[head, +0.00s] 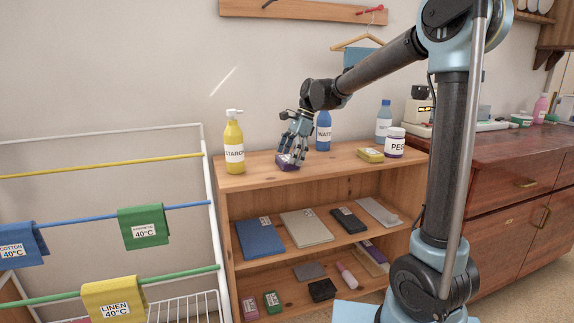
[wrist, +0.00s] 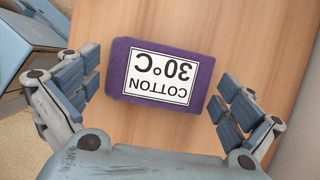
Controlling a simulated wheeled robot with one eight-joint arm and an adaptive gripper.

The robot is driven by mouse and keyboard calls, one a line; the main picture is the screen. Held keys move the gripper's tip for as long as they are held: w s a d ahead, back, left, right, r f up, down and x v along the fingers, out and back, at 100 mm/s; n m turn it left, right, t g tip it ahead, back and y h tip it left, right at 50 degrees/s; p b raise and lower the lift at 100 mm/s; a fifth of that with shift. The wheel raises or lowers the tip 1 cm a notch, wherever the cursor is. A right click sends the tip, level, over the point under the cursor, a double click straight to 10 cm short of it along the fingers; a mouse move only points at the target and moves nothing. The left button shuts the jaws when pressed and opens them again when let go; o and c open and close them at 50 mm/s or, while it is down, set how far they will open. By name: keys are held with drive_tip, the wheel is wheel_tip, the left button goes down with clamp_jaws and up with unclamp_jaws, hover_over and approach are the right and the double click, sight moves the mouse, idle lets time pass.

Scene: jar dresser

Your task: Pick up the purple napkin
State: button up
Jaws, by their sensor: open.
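The purple napkin (head: 287,162) is a folded block on top of the wooden shelf unit, between the yellow starch bottle and the blue water bottle. In the wrist view the purple napkin (wrist: 206,70) lies flat with a white label reading COTTON 30°C, upside down. My gripper (head: 294,152) is directly above it, pointing down. In the wrist view my open gripper (wrist: 158,88) has one finger on each side of the napkin, with a gap on both sides. The napkin rests on the wood. In the head view the fingers partly cover it.
A yellow starch bottle (head: 234,143) stands to the left and a blue water bottle (head: 323,131) to the right behind. A yellow folded block (head: 370,155) and a white PEG tub (head: 395,143) are further right. A drying rack (head: 209,190) stands left of the shelf unit (head: 222,183).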

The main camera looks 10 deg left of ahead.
drive_tip(key=shift+c, duration=0.6)
drive_tip(key=c, duration=0.6)
drive_tip(key=shift+c, duration=0.2)
drive_tip(key=shift+r, duration=0.1)
